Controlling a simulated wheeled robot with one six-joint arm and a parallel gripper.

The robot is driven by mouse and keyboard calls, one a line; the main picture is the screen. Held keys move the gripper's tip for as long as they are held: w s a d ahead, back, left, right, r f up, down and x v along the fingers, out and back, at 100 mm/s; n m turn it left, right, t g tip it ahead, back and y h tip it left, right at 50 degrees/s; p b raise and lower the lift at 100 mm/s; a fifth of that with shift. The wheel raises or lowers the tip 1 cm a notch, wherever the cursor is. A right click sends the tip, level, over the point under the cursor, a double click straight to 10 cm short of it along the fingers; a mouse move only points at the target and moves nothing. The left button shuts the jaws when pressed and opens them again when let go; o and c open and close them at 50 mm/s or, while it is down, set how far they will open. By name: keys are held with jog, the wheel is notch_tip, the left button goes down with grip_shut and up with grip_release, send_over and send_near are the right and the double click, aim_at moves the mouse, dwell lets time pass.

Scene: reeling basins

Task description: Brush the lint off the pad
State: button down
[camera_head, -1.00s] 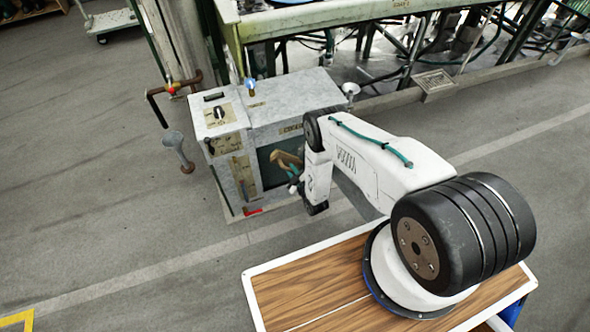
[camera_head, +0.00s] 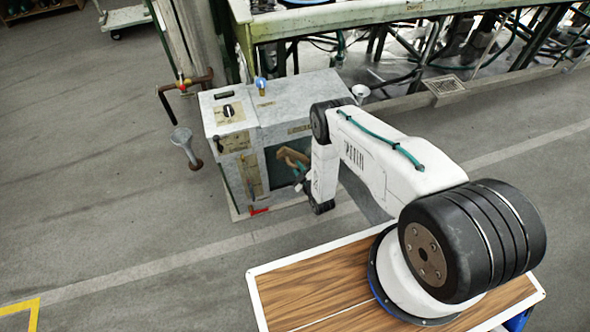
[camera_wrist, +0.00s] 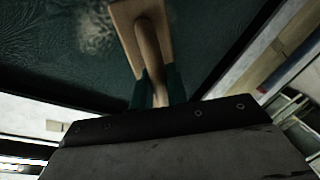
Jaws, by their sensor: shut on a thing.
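My gripper (camera_wrist: 158,90) is shut on the handle of a wooden brush (camera_wrist: 148,35), with a green finger on each side of the handle. The brush also shows in the head view (camera_head: 293,157), in front of the grey cabinet. The dark green pad (camera_wrist: 50,65) fills the upper part of the wrist view behind the brush. In the head view the pad (camera_head: 275,178) is the dark panel on the cabinet's front, partly covered by the brush and my arm. A pale fuzzy patch of lint (camera_wrist: 96,30) lies on the pad, left of the brush head. Whether the bristles touch the pad is hidden.
The grey metal cabinet (camera_head: 290,103) stands on the floor, with a blue-handled valve (camera_head: 261,84) on top. A pipe with a funnel-like end (camera_head: 184,145) stands to its left. A long green-framed bench (camera_head: 370,20) runs behind. The floor at left is open.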

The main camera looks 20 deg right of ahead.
jog(key=shift+d, duration=1)
jog(key=d, duration=0.9)
jog(key=shift+d, duration=0.15)
jog(key=shift+s, duration=0.1)
jog(key=s, duration=0.6)
dwell(0.4)
jog(key=s, duration=0.3)
dwell(0.3)
